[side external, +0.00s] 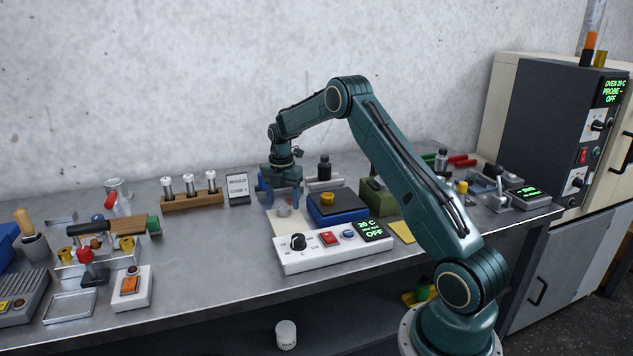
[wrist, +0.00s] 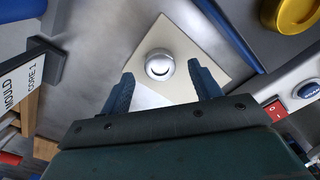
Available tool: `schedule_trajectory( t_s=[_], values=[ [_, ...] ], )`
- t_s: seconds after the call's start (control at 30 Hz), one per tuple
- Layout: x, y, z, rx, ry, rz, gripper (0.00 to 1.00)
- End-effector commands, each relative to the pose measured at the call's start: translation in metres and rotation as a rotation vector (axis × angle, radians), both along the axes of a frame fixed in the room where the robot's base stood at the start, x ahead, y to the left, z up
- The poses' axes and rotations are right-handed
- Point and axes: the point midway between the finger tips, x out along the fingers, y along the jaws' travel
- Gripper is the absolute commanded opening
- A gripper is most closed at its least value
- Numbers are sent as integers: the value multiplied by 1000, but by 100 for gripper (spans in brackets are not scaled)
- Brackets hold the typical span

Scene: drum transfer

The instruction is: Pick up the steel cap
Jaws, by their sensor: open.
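The steel cap (wrist: 159,64) is a small round shiny metal piece on a pale square sheet (wrist: 190,30) in the wrist view. In the side view the cap (side external: 284,211) is small and sits on the same pale sheet, below my gripper. My gripper (wrist: 160,80) is open and empty, with its two blue fingers pointing toward the cap, one to each side of it. In the side view my gripper (side external: 283,204) points down above the sheet. I cannot tell exactly how high the fingertips are above the cap.
A blue box with a yellow knob (side external: 328,199) stands close on the right. A white control panel (side external: 333,246) lies in front. A sign (side external: 237,187) and a wooden rack of vials (side external: 191,199) stand on the left.

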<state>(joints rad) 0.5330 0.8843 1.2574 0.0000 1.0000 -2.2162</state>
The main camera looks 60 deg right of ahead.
Motion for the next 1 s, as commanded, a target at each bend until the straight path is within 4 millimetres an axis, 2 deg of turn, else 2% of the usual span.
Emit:
schedule_trajectory(
  t_s=[0.2, 0.73, 0.77, 1.0],
  values=[
    [-1, 0, -20, 1, 1, 0, 63],
    [0, 0, -21, 0, 0, 0, 63],
    [0, 0, -21, 0, 0, 0, 59],
    [0, 0, -21, 0, 0, 0, 12]
  ],
)
